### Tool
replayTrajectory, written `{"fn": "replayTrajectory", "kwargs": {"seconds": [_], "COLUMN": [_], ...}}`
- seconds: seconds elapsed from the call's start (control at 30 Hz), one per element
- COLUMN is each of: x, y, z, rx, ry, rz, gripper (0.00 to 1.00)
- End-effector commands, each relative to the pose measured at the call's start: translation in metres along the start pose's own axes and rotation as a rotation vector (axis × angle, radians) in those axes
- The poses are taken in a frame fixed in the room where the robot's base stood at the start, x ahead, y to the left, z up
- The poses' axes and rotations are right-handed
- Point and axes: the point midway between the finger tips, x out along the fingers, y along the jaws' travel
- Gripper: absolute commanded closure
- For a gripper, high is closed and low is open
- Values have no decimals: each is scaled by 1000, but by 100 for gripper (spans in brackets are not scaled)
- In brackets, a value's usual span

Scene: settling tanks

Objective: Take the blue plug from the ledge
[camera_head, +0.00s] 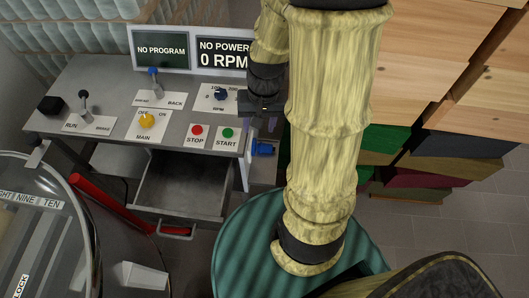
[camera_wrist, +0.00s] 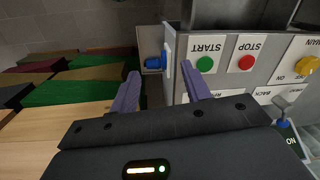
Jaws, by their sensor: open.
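The blue plug (camera_head: 264,148) sits at the right side of the grey control console, by the START button. In the wrist view the blue plug (camera_wrist: 155,62) rests on a small grey ledge (camera_wrist: 151,72) on the console's side. My gripper (camera_head: 261,124) is above the plug in the head view. In the wrist view its purple fingers (camera_wrist: 160,70) are apart and empty, with the plug showing between their tips and beyond them. I cannot tell exactly how far the tips are from the plug.
The console panel (camera_head: 185,112) carries levers, a knob and STOP and START buttons. An open drawer (camera_head: 180,186) juts out below. Stacked wooden crates (camera_head: 430,50) stand to the right, with coloured panels below. A red bar (camera_head: 105,202) and a round glass-like vessel lie at left.

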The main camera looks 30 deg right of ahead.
Motion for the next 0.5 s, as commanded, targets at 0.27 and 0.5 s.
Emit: {"fn": "replayTrajectory", "kwargs": {"seconds": [0.27,0.5], "x": [105,175], "y": [56,104], "z": [-27,-50], "rx": [478,853], "ry": [-241,-414], "rz": [-168,-408], "gripper": [52,52]}}
